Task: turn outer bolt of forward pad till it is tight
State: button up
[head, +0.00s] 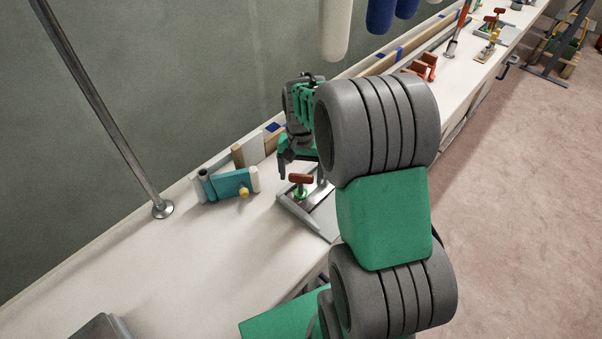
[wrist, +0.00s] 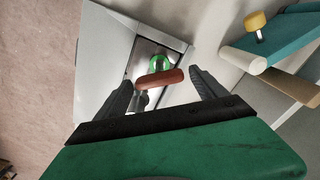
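A bolt with a red-brown bar handle (head: 301,178) and a green collar (head: 300,194) stands upright on a grey metal pad (head: 323,221) on the white deck ledge. In the wrist view, the red handle (wrist: 160,78) lies crosswise, with the green collar (wrist: 158,61) just beyond it. My gripper (wrist: 160,80) is open, one dark finger on each side of the handle, with visible gaps. In the head view, my gripper (head: 299,172) is at the handle, partly hidden by my arm. I cannot tell how tight the bolt is.
A teal clamp-like block (head: 231,185) with a yellow knob lies left of the pad. A metal post (head: 108,115) rises farther left. Another pad with red handles (head: 491,37) and an orange bracket (head: 424,67) lie farther along the ledge. The near-left ledge is mostly clear.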

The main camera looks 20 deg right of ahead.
jog(key=shift+o, duration=0.5)
jog(key=shift+f, duration=0.1)
notch_tip(320, 180, up, 8)
jog(key=shift+f, duration=0.1)
